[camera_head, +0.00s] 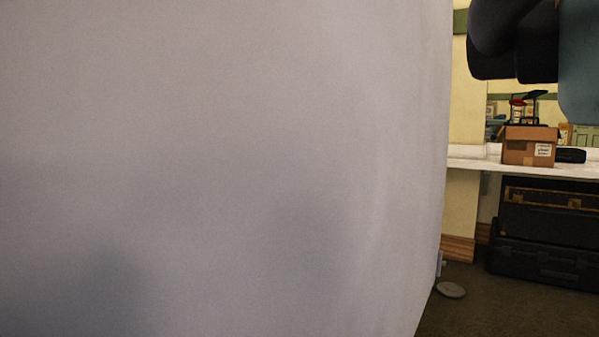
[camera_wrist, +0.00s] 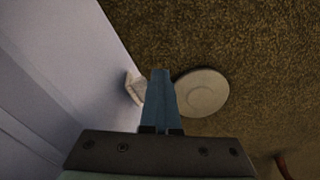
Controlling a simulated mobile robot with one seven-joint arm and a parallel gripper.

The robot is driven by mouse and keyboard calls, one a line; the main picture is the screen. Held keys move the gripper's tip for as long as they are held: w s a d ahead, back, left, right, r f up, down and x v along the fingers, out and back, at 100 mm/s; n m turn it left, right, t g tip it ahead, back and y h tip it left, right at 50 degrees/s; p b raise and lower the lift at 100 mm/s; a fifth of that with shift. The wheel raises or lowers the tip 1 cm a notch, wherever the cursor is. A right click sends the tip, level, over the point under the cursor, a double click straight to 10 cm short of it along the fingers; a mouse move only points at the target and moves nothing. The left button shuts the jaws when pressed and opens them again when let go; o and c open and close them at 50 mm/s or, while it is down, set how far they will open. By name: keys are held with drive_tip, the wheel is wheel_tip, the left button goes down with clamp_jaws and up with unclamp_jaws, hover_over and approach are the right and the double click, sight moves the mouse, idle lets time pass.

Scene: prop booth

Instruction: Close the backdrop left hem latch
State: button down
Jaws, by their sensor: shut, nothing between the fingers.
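The pale grey backdrop (camera_head: 220,150) fills most of the head view, and its edge runs down the left of the wrist view (camera_wrist: 60,75). A small pale piece, which looks like the hem latch (camera_wrist: 133,88), sits at the backdrop's edge in the wrist view. It also shows small at the backdrop's lower right edge in the head view (camera_head: 440,262). Whether it is open or closed cannot be told. My gripper (camera_wrist: 160,72) has its blue fingers shut together and empty. In the picture, the fingertips are just right of the pale piece; contact is unclear. My gripper is outside the head view.
A round pale disc (camera_wrist: 203,92) lies on the brown carpet right of my fingers, also in the head view (camera_head: 450,290). A white table (camera_head: 480,164) with a cardboard box (camera_head: 517,153) stands behind, black cases (camera_head: 545,262) below. Dark carpet lies open right of the backdrop.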

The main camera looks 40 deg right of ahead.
wheel_tip(320, 180, up, 5)
drive_tip(key=p, duration=0.4)
drive_tip(key=shift+f, duration=0.2)
drive_tip(key=shift+s, duration=0.1)
